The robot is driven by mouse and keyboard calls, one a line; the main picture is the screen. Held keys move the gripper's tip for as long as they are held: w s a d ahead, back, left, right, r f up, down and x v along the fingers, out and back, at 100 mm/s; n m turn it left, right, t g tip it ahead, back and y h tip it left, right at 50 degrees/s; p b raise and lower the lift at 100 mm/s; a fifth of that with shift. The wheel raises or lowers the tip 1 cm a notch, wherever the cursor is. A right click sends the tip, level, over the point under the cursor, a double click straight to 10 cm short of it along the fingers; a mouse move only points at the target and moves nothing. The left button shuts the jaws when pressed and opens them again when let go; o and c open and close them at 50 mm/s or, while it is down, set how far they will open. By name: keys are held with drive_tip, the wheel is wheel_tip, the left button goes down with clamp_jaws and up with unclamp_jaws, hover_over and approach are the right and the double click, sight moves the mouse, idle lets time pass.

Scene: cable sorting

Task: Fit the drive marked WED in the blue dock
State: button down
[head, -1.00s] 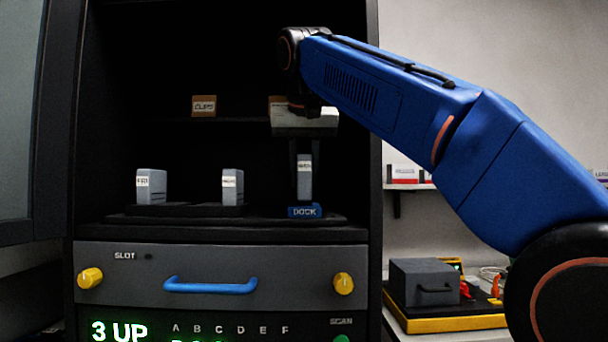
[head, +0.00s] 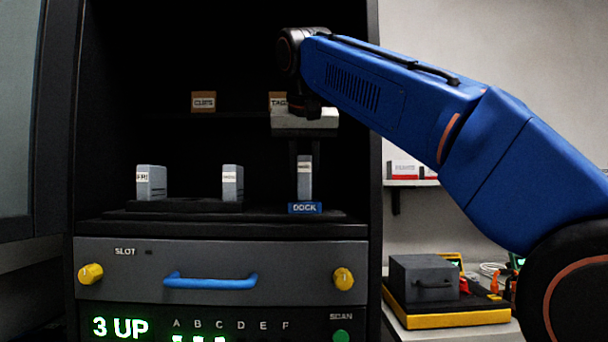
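The blue dock (head: 305,208), labelled DOCK, sits at the right of the cabinet's lower shelf. A grey drive (head: 305,180) stands upright at the dock, just behind its blue label; the drive's white tag is too small to read. My gripper (head: 305,158) points straight down above the dock, its dark fingers either side of the drive's top. Against the dark cabinet I cannot tell whether the fingers touch the drive. Two other grey drives stand upright to the left: one (head: 151,184) with a tag that seems to read FRI, and one (head: 232,184) with an unreadable tag.
A dark rack (head: 175,208) is under the two left drives. Boxes marked CLIPS (head: 203,102) and TAGS (head: 278,102) are on the upper shelf, the latter partly behind my gripper. Below is a drawer with a blue handle (head: 210,282) and a 3 UP display (head: 120,327).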

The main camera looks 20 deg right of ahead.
drive_tip(key=shift+f, duration=0.85)
idle(1.4)
drive_tip(key=c, duration=0.9)
unclamp_jaws()
drive_tip(key=shift+r, duration=0.1)
drive_tip(key=shift+r, duration=3.35)
